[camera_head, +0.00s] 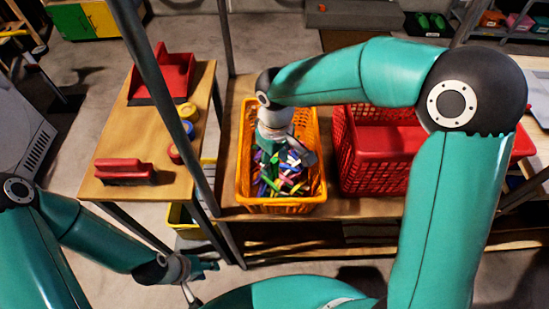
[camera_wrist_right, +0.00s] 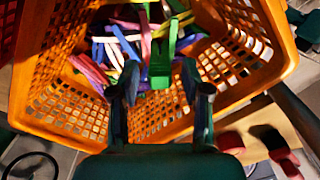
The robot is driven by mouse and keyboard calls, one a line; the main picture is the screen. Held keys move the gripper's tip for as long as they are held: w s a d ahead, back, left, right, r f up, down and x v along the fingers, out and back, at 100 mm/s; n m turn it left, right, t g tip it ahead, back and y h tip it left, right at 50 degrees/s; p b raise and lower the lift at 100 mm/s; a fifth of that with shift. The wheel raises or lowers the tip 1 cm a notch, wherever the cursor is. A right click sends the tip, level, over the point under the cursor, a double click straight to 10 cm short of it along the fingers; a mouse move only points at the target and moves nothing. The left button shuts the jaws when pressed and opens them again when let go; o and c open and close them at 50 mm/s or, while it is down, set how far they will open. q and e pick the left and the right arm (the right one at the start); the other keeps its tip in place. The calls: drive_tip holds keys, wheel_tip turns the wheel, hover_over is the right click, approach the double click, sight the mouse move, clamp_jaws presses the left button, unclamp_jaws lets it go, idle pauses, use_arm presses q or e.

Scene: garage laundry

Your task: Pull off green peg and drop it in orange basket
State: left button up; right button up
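The orange basket (camera_head: 244,190) stands on a wooden bench and holds many coloured pegs. My right arm reaches over it, with the right gripper (camera_head: 290,150) pointing down inside the rim. In the right wrist view, the fingers of my right gripper (camera_wrist_right: 160,84) are apart, with the basket's orange wall (camera_wrist_right: 60,105) around them. A green peg (camera_wrist_right: 162,62) lies just beyond and between the fingertips, over the other pegs; I see no finger pressed on it. My left gripper (camera_head: 205,267) is low at the left, away from the basket; its fingers are too small to read.
A red basket (camera_head: 355,155) stands right of the orange one. A wooden table (camera_head: 150,125) at the left carries a red dustpan (camera_head: 172,78), a red brush (camera_head: 124,170) and small round items. Metal posts rise between table and bench. A yellow bin (camera_head: 182,220) is below.

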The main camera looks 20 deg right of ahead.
drive_tip(key=shift+r, duration=0.15)
wheel_tip(320, 180, up, 12)
drive_tip(key=shift+f, duration=0.2)
idle(0.5)
